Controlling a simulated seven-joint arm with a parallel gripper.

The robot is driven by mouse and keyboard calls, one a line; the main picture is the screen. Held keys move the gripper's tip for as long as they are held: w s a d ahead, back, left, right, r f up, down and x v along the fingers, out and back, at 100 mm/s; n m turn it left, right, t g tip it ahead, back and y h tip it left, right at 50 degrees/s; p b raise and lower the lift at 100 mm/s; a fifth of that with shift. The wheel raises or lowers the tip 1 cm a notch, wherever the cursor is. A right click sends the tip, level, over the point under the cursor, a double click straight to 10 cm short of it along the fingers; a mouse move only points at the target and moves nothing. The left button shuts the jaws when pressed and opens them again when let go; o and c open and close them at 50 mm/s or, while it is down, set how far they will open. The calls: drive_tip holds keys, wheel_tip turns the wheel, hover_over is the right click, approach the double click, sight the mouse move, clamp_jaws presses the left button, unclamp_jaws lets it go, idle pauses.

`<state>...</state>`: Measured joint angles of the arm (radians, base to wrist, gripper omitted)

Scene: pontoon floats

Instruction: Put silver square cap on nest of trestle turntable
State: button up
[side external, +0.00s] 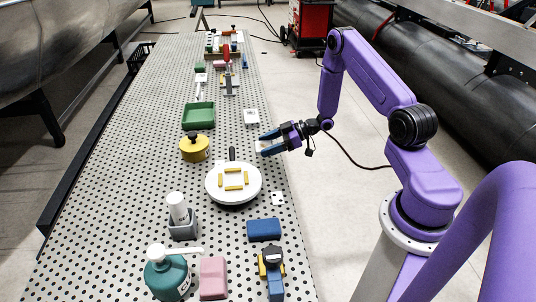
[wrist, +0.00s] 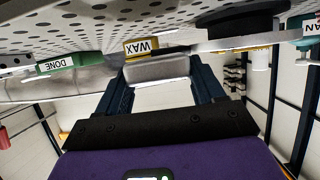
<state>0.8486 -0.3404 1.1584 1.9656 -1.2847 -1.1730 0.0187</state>
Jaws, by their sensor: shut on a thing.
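The silver square cap (wrist: 157,69) is between the two blue fingers of my gripper (wrist: 162,88) in the wrist view. In the side view only a small pale part of the cap (side external: 262,143) shows at the fingertips. My gripper (side external: 268,146) is shut on it, above the right edge of the perforated table. The trestle turntable (side external: 212,184) is a round white disc with yellow bars framing a square nest (side external: 233,180) on top. It lies nearer the camera and left of my gripper. Its edge shows at upper right in the wrist view (wrist: 232,43).
A yellow pot (side external: 194,149) stands left of the turntable, with a green tray (side external: 198,116) behind. A dark handle (side external: 232,154) rises at the turntable's far side. A blue block (side external: 264,230), pink block (side external: 213,278) and teal bottle (side external: 167,275) stand nearer the camera.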

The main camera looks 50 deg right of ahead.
sight(268, 160)
drive_tip(key=shift+f, duration=1.9)
drive_tip(key=shift+f, duration=0.2)
drive_tip(key=o, duration=1.2)
